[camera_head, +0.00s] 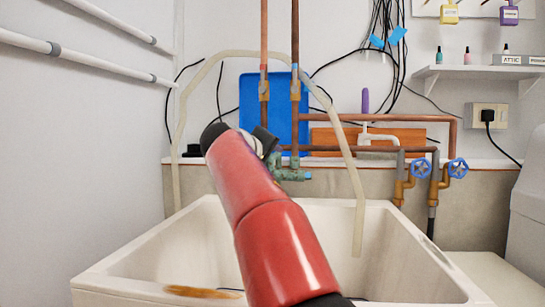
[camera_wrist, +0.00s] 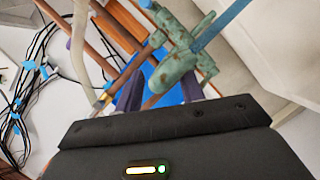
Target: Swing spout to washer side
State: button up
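The green, weathered tap body (camera_head: 288,174) sits on copper pipes above the back rim of the white sink (camera_head: 400,262). In the wrist view the tap body (camera_wrist: 178,62) is just ahead of my gripper. A blue-grey tube (camera_wrist: 222,22), apparently the spout, runs from it to the upper right; my red arm seems to hide it in the head view. My gripper (camera_wrist: 160,92) appears open, its fingers apart below the tap body, with nothing seen held. In the head view its end is mostly hidden behind my arm. A grey-white appliance, apparently the washer (camera_head: 528,195), stands at the right edge.
A pale hose (camera_head: 355,190) arches over the sink and hangs into it. Copper pipes (camera_head: 380,117) and blue-handled valves (camera_head: 457,168) are right of the tap. A blue panel (camera_head: 250,100) stands behind.

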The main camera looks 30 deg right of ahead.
jog(key=shift+w+d+f, duration=0.15)
jog(key=shift+w+d, duration=0.3)
jog(key=shift+d, duration=0.05)
grip_shut()
